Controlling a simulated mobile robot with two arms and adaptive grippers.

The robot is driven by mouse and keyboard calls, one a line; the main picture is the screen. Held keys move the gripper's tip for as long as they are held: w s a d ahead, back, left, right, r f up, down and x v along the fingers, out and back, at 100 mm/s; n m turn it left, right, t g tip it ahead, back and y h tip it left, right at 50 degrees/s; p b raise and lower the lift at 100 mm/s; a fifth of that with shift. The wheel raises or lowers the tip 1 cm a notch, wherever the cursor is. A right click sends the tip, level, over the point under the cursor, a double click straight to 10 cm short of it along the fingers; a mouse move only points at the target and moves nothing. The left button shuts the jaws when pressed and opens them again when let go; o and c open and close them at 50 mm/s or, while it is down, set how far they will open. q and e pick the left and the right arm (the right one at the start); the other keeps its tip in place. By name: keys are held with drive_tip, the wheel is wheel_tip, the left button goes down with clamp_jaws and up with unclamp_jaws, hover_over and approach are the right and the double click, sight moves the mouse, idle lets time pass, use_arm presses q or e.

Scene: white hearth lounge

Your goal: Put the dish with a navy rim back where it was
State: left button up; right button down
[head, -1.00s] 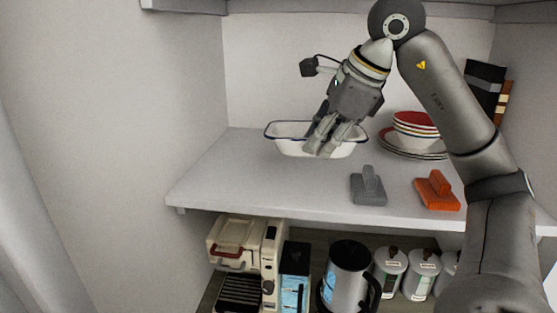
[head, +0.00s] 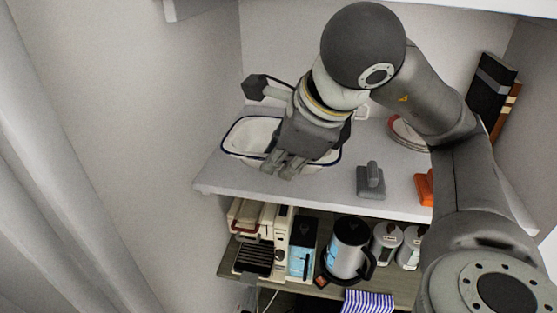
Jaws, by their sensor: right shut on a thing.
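The dish with a navy rim (head: 245,136) is a white, oblong, open dish at the left end of the upper shelf. My right gripper (head: 280,170) points down over the dish's near side, with its fingers closed on the near wall. My left gripper is not in view.
The white shelf (head: 320,191) also bears a grey handled block (head: 370,182), an orange one (head: 424,188), stacked plates (head: 402,133) partly behind my arm, and dark books (head: 490,88). Below stand a kettle (head: 347,250), canisters (head: 386,240) and a toaster (head: 254,257).

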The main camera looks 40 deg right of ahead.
drive_tip(key=w+d+f+b, duration=0.1)
drive_tip(key=w, duration=0.1)
drive_tip(key=w+d+f+b, duration=0.1)
drive_tip(key=w+d, duration=0.1)
drive_tip(key=w+d+f, duration=0.2)
drive_tip(key=shift+w+f+b, duration=0.1)
drive_tip(key=shift+w+b, duration=0.15)
drive_tip(key=shift+b, duration=0.15)
drive_tip(key=w+d+f+b, duration=0.1)
drive_tip(key=w+f+b, duration=0.1)
drive_tip(key=f, duration=0.1)
drive_tip(key=w+d+f+b, duration=0.1)
drive_tip(key=w, duration=0.1)
drive_tip(key=shift+d+f, duration=0.35)
drive_tip(key=shift+f, duration=0.05)
drive_tip(key=shift+w+d+f+b, duration=0.1)
drive_tip(key=shift+f+b, duration=0.45)
drive_tip(key=shift+f, duration=0.15)
drive_tip(key=shift+w+d+f+b, duration=0.1)
drive_tip(key=shift+w+f+b, duration=0.05)
drive_tip(key=shift+f+b, duration=0.45)
drive_tip(key=shift+w+d+f+b, duration=0.1)
drive_tip(key=shift+f+b, duration=0.4)
drive_tip(key=shift+f, duration=0.25)
drive_tip(key=shift+r, duration=0.1)
drive_tip(key=shift+s, duration=0.1)
drive_tip(key=c, duration=1.4)
unclamp_jaws()
drive_tip(key=shift+c, duration=0.2)
